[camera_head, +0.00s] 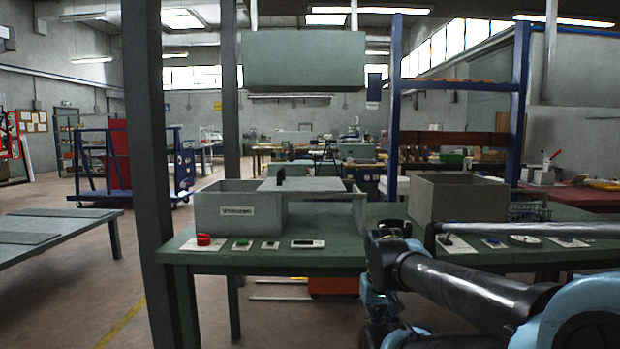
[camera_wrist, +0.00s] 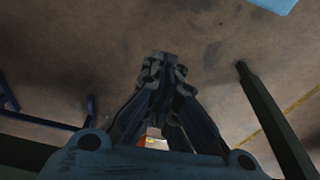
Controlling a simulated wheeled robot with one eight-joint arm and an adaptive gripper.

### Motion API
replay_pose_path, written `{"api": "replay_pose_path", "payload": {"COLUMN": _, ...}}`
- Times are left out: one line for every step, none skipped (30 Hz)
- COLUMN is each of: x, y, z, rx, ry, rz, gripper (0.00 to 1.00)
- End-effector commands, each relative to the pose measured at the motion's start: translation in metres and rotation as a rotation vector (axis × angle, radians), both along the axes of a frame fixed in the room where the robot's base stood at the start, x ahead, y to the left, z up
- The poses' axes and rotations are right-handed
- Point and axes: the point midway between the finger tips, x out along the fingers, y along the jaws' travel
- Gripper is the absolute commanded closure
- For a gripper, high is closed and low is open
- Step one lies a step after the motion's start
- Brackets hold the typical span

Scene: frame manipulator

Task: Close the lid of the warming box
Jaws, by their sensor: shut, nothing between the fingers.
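The warming box (camera_head: 222,222) is a grey box with a printed label on its front, standing on the green table (camera_head: 270,262). The left part of its top is open. Its lid (camera_head: 325,185) is a flat grey panel with a small black handle (camera_head: 281,174); it lies level and extends to the right of the labelled box, above side rails. My gripper (camera_wrist: 164,66) shows in the wrist view, its dark fingers together and empty above bare floor. In the head view my arm reaches in from the right, in front of the table. The gripper is not clear there, and it is apart from the lid.
A second grey box (camera_head: 455,200) stands to the right on the table. A red button (camera_head: 204,240), a green button (camera_head: 242,244) and a white device (camera_head: 308,244) line the front edge. A dark post (camera_head: 150,150) stands at the left. A green-grey housing (camera_head: 303,62) hangs above.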

Motion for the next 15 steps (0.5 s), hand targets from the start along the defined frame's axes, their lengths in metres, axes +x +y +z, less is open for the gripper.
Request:
{"api": "replay_pose_path", "payload": {"x": 0.000, "y": 0.000, "z": 0.000, "rx": 0.000, "ry": 0.000, "rz": 0.000, "gripper": 1.00}}
{"api": "replay_pose_path", "payload": {"x": 0.000, "y": 0.000, "z": 0.000, "rx": 0.000, "ry": 0.000, "rz": 0.000, "gripper": 1.00}}
{"api": "replay_pose_path", "payload": {"x": 0.000, "y": 0.000, "z": 0.000, "rx": 0.000, "ry": 0.000, "rz": 0.000, "gripper": 1.00}}
{"api": "replay_pose_path", "payload": {"x": 0.000, "y": 0.000, "z": 0.000, "rx": 0.000, "ry": 0.000, "rz": 0.000, "gripper": 1.00}}
{"api": "replay_pose_path", "payload": {"x": 0.000, "y": 0.000, "z": 0.000, "rx": 0.000, "ry": 0.000, "rz": 0.000, "gripper": 1.00}}
{"api": "replay_pose_path", "payload": {"x": 0.000, "y": 0.000, "z": 0.000, "rx": 0.000, "ry": 0.000, "rz": 0.000, "gripper": 1.00}}
{"api": "replay_pose_path", "payload": {"x": 0.000, "y": 0.000, "z": 0.000, "rx": 0.000, "ry": 0.000, "rz": 0.000, "gripper": 1.00}}
{"api": "replay_pose_path", "payload": {"x": 0.000, "y": 0.000, "z": 0.000, "rx": 0.000, "ry": 0.000, "rz": 0.000, "gripper": 1.00}}
{"api": "replay_pose_path", "payload": {"x": 0.000, "y": 0.000, "z": 0.000, "rx": 0.000, "ry": 0.000, "rz": 0.000, "gripper": 1.00}}
{"api": "replay_pose_path", "payload": {"x": 0.000, "y": 0.000, "z": 0.000, "rx": 0.000, "ry": 0.000, "rz": 0.000, "gripper": 1.00}}
{"api": "replay_pose_path", "payload": {"x": 0.000, "y": 0.000, "z": 0.000, "rx": 0.000, "ry": 0.000, "rz": 0.000, "gripper": 1.00}}
{"api": "replay_pose_path", "payload": {"x": -0.004, "y": 0.000, "z": 0.003, "rx": 0.003, "ry": -0.006, "rz": -0.003, "gripper": 1.00}}
{"api": "replay_pose_path", "payload": {"x": -0.007, "y": 0.001, "z": 0.006, "rx": 0.007, "ry": -0.009, "rz": -0.007, "gripper": 1.00}}
{"api": "replay_pose_path", "payload": {"x": -0.007, "y": 0.002, "z": 0.008, "rx": 0.013, "ry": -0.009, "rz": -0.014, "gripper": 1.00}}
{"api": "replay_pose_path", "payload": {"x": -0.005, "y": 0.005, "z": 0.011, "rx": 0.028, "ry": -0.006, "rz": -0.028, "gripper": 1.00}}
